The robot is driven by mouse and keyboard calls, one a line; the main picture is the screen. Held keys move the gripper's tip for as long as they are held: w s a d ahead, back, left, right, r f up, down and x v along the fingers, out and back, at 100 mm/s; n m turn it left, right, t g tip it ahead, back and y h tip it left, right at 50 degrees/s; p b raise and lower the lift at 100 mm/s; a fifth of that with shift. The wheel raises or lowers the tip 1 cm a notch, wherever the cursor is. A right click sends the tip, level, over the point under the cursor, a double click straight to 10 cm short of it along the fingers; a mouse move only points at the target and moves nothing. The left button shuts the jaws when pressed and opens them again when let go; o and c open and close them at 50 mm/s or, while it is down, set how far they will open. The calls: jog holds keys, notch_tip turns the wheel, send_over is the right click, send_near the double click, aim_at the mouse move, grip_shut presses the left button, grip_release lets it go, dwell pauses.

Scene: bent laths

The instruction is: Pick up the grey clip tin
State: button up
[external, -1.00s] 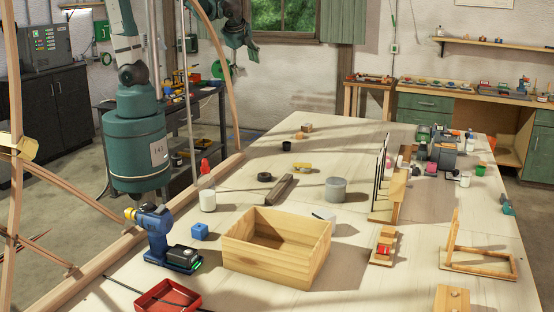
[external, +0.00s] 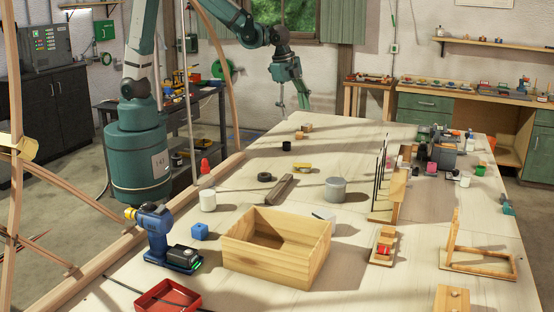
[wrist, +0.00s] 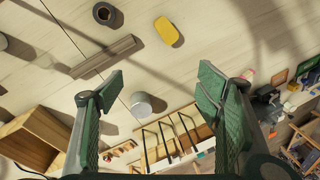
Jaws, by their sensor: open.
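The grey clip tin appears to be the round grey can (external: 336,190) standing upright on the table, right of a dark wooden bar and behind the open wooden box. In the wrist view the tin (wrist: 141,106) sits low and left of centre, between the lines of the two fingers. My gripper (external: 293,104) hangs over the far end of the table, well above and behind the tin. In the wrist view my gripper (wrist: 162,80) has its fingers wide apart with nothing between them.
The wooden box (external: 235,254) stands in front of the tin. A rack with dark upright bars (external: 380,180) stands to its right. The wooden bar (external: 280,188), a black ring (external: 264,177) and a yellow block (external: 302,167) lie nearby. Table around the tin is partly clear.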

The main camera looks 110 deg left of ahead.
jog(key=w+d+f+h+p, duration=0.1)
jog(key=w+d+f, duration=0.2)
jog(key=w, duration=0.3)
jog(key=w+d+f+h, duration=0.1)
jog(key=w+d+f, duration=0.25)
jog(key=w, duration=0.25)
jog(key=m+p, duration=0.1)
send_over(336, 181)
jog(key=s+a, duration=0.1)
jog(key=a, duration=0.1)
jog(key=shift+g+h, duration=0.3)
jog(key=f, duration=0.9)
jog(key=shift+s+d, duration=0.2)
jog(key=shift+d, duration=0.05)
jog(key=shift+w+d+f+m, duration=0.15)
jog(key=shift+w+f+m, duration=0.05)
jog(key=shift+f+m, duration=0.1)
jog(key=shift+f, duration=0.1)
jog(key=shift+w+d+f+p, duration=0.15)
jog(key=shift+f+p, duration=0.25)
jog(key=shift+f, duration=0.75)
jog(key=shift+w+d+f+p, duration=0.15)
jog(key=shift+f+p, duration=0.1)
jog(key=shift+f, duration=0.6)
jog(key=shift+w+d+f+p, duration=0.1)
jog(key=shift+f+p, duration=0.15)
jog(key=shift+f, duration=0.6)
jog(key=shift+w+d+f+p, duration=0.15)
jog(key=shift+f+p, duration=0.1)
jog(key=shift+f, duration=0.6)
